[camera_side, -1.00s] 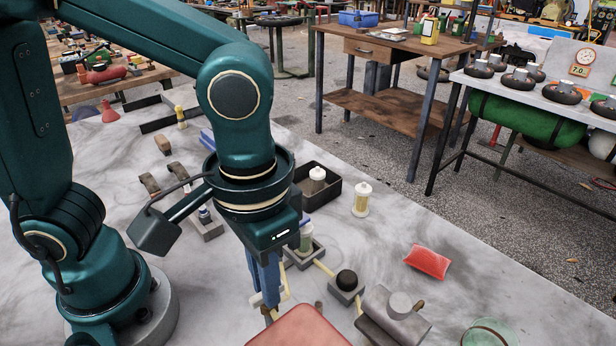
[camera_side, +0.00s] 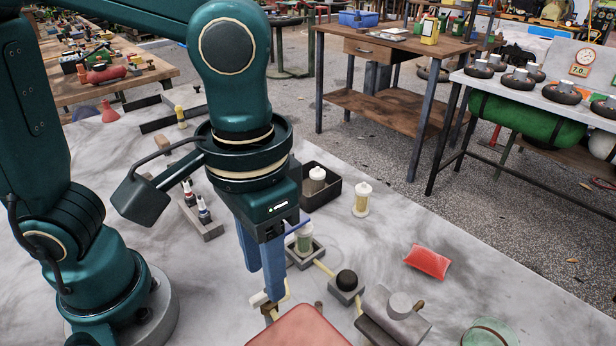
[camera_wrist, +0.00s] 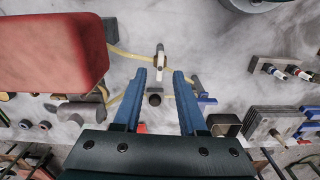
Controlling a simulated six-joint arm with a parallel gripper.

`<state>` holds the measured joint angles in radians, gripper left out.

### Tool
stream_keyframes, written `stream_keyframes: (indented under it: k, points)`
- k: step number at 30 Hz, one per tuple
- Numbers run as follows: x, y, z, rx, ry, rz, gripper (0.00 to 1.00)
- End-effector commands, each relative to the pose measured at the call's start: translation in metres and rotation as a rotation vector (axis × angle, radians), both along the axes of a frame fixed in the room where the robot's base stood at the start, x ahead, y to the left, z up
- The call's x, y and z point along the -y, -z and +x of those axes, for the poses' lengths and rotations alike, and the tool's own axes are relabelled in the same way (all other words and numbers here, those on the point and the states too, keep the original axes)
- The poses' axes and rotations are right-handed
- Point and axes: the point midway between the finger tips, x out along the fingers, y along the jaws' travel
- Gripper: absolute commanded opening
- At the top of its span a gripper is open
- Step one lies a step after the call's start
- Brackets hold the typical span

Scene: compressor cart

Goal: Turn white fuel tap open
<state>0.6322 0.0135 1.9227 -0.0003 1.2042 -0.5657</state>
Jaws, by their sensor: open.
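The white fuel tap (camera_side: 259,299) sits low on the bench, just left of the red padded seat-like block, with yellow hose beside it. In the wrist view its white lever (camera_wrist: 160,74) points down the picture from a small brown and grey body. My gripper (camera_side: 263,283) is open and empty. Its blue fingers hang just above the tap and partly cover the area around it. In the wrist view the gripper (camera_wrist: 160,76) has one fingertip on each side of the lever's line, apart from it.
The red block (camera_side: 299,328) stands close to the tap. A black knob on a grey base (camera_side: 346,284), a grey cylinder (camera_side: 396,312) and a filter cup (camera_side: 304,240) are nearby. A red pouch (camera_side: 427,261) lies to the right, with clear bench around it.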

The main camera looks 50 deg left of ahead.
Motion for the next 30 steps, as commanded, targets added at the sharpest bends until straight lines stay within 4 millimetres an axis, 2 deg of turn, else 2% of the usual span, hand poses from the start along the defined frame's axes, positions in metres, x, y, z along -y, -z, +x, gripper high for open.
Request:
stream_keyframes:
  k: [6, 17, 20, 25, 30]
  points:
    - [0.000, -0.020, 0.000, 0.001, 0.000, -0.001, 0.41]
    - [0.000, -0.023, 0.000, 0.000, -0.002, 0.000, 0.41]
    - [-0.005, -0.028, 0.005, 0.015, -0.033, -0.011, 0.41]
    - [-0.039, -0.043, 0.013, 0.099, -0.179, -0.058, 0.41]
    - [-0.082, -0.044, 0.011, 0.245, -0.264, -0.092, 0.41]
